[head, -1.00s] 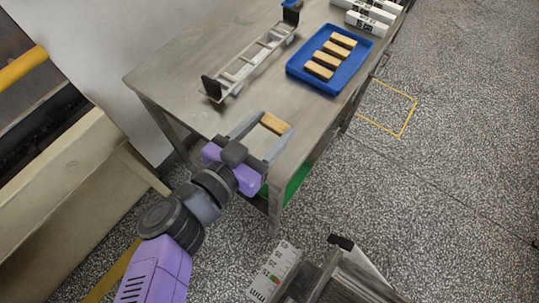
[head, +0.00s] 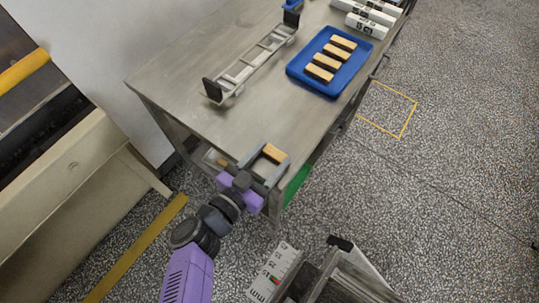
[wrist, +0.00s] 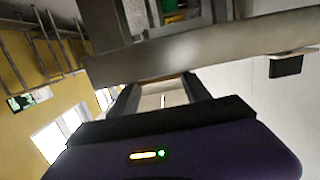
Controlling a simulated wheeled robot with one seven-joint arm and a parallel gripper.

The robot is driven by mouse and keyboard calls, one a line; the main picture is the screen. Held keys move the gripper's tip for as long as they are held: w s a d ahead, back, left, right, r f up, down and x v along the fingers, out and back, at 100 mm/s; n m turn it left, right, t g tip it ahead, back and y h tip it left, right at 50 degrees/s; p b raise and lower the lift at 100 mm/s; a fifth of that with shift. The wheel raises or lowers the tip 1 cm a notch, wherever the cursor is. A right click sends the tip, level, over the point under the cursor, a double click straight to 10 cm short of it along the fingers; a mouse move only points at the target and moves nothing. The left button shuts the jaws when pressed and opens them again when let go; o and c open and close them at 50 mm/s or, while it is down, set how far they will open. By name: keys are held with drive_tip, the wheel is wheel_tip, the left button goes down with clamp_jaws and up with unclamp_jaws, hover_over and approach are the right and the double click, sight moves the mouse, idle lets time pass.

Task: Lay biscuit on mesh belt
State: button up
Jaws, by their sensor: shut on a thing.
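My purple gripper (head: 263,164) is shut on a light-brown biscuit (head: 274,153), held between its two fingers at the near end of the steel table. Several more biscuits (head: 327,61) lie in a row in the blue tray (head: 294,71) at the far right of the table. A dark strip (head: 40,125) runs along the cream machine at the left. I cannot tell whether it is the mesh belt. In the wrist view the two fingers reach up from the purple gripper body, and the biscuit is hard to make out there.
A metal rack with black ends (head: 250,65) lies on the steel table (head: 190,92). White labelled packs (head: 367,25) stand behind the tray. A yellow rail (head: 22,72) crosses the machine. The speckled floor at the right is open.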

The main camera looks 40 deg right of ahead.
drive_tip(key=shift+f, duration=0.1)
drive_tip(key=o, duration=1)
drive_tip(key=shift+f+b, duration=0.2)
drive_tip(key=shift+b, duration=0.15)
